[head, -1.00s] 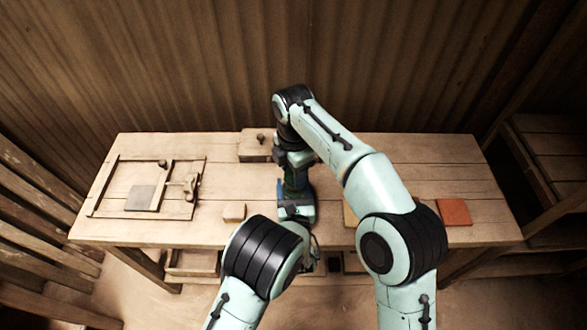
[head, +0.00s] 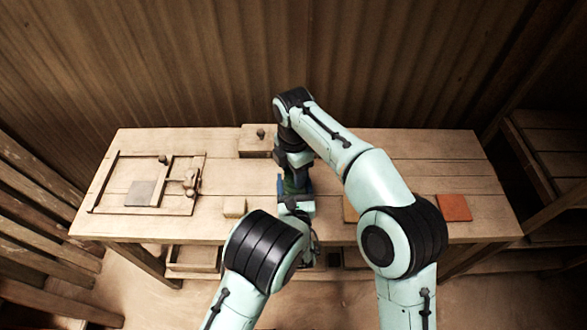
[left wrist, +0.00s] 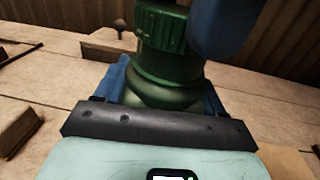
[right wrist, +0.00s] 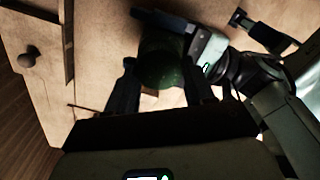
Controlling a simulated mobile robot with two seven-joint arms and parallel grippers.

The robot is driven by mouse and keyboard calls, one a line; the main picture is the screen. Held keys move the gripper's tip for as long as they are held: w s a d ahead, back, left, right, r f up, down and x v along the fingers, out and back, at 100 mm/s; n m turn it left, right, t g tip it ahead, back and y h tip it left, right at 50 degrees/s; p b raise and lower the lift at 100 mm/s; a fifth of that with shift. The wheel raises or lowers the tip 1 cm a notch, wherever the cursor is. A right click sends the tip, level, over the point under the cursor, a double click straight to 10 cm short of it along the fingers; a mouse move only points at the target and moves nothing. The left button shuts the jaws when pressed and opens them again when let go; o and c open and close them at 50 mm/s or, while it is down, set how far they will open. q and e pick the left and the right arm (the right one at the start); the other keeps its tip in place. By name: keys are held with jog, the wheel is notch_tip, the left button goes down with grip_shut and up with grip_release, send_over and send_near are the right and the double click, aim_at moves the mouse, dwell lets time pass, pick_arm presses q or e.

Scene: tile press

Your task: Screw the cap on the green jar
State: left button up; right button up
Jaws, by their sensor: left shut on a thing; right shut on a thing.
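The green jar (left wrist: 165,88) stands upright on the bench, with its ridged dark green cap (left wrist: 162,30) on its neck. I cannot tell how tight the cap is. My left gripper (head: 297,201) is low at the jar's near side, shut on the jar's body; a blue finger (left wrist: 112,82) shows beside the jar in the left wrist view. My right gripper (right wrist: 162,88) points down from above, shut on the cap, with a finger on either side of it. In the head view my arms hide most of the jar (head: 297,183).
A wooden frame (head: 105,184) with a sliding bar and a grey tile (head: 139,194) lies at the left. A small block (head: 235,207) lies near the front edge, and a knobbed block (head: 254,147) stands at the back.

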jog(key=shift+f, duration=0.55)
